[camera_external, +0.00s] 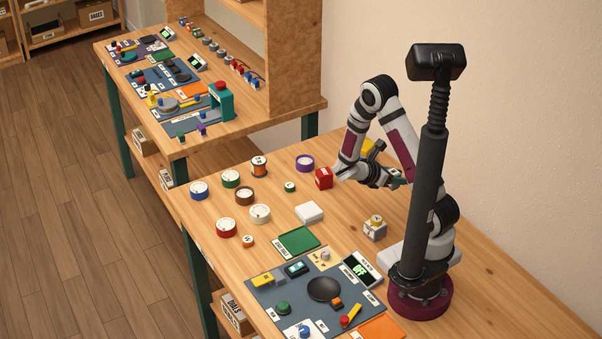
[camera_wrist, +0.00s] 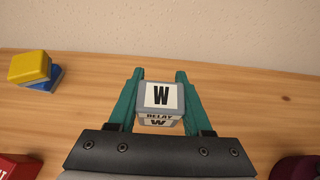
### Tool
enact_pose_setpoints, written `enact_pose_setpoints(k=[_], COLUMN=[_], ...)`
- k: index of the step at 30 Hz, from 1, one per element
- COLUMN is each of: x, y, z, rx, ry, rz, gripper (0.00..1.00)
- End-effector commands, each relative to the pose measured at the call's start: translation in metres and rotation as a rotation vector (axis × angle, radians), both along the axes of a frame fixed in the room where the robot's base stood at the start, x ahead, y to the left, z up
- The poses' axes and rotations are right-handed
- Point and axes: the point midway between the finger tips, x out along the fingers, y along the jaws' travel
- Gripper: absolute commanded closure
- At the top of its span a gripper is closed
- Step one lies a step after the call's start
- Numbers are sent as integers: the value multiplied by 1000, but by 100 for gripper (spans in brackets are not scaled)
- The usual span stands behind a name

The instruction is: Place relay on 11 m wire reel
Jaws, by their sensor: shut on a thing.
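My gripper (camera_wrist: 160,78) is shut on a grey relay (camera_wrist: 159,118) with a white label reading "W" and "RELAY" on its side. In the external view my gripper (camera_external: 398,182) is low at the back right, partly behind the black post, and the relay is hidden there. Several wire reels stand on the left of the table: blue (camera_external: 199,191), green (camera_external: 231,179), orange-wound (camera_external: 259,167), brown (camera_external: 245,196), white (camera_external: 260,214), red (camera_external: 226,228) and purple (camera_external: 305,163). Their markings are too small to tell which is 11 m.
A red box (camera_external: 323,178) stands between the reels and my arm. A yellow block (camera_wrist: 30,67) rests on a blue one. A white box (camera_external: 309,213), green tray (camera_external: 299,241) and grey block with a yellow top (camera_external: 375,229) stand nearer. A crowded mat (camera_external: 288,310) lies in front.

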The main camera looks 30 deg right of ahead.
Motion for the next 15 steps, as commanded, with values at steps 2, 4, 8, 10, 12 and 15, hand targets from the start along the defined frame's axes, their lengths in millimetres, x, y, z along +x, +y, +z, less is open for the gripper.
enact_pose_setpoints(k=[2,4,8,10,12,15], x=[-2,0,26,52,83,134], y=[-2,-2,3,9,18,32], z=[2,2,-3,-7,-10,-10], rx=[0,0,0,-1,0,-1], ry=[-1,-1,-1,-2,-2,-4], rz=[0,6,70,139,225,370], gripper=[100,100,100,100,100,100])
